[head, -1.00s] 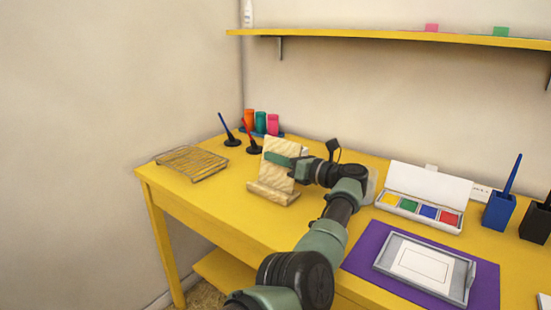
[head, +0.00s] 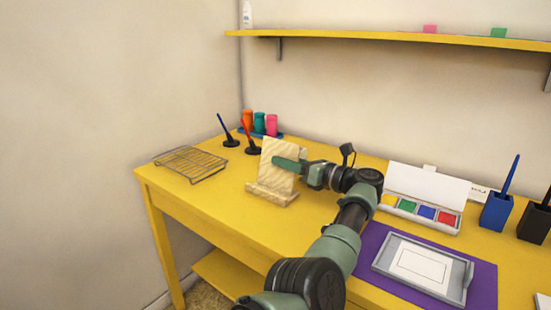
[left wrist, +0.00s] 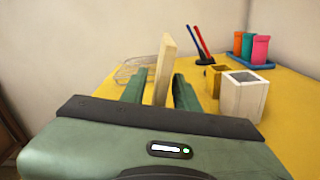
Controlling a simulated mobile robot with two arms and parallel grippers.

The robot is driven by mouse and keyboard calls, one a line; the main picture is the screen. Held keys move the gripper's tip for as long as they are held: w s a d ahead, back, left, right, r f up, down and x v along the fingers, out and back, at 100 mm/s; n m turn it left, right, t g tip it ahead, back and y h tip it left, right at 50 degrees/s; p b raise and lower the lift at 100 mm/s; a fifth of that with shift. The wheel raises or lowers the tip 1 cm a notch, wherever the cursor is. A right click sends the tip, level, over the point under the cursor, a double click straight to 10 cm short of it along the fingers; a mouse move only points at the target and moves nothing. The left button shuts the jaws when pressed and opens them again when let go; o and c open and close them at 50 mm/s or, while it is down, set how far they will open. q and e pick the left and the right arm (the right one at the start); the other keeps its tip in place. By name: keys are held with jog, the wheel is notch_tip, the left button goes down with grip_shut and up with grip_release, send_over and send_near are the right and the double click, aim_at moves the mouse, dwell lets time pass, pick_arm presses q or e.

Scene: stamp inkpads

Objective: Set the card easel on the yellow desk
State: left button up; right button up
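The card easel (head: 278,158), a pale wooden stand with a leaning back panel and a ledged base, stands upright on the yellow desk (head: 215,208), left of centre. My left gripper (head: 290,164) is at the panel's right part, with one finger across its front. In the left wrist view the panel (left wrist: 164,65) shows edge-on between the two spread fingers (left wrist: 160,92), with a gap at least on the right side. The gripper is open. My right gripper is out of view.
A wire rack (head: 190,164) lies to the left. Brush stands (head: 252,150) and coloured tubes (head: 260,124) are behind. A white box (left wrist: 243,97) stands close right of the fingers in the wrist view. A paint set (head: 420,212) and purple mat (head: 365,250) lie right.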

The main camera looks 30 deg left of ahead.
pick_arm(q)
jog(key=shift+s+d, duration=0.15)
jog(key=shift+d, duration=1.65)
jog(key=shift+a+r, duration=0.1)
jog(key=shift+r, duration=0.05)
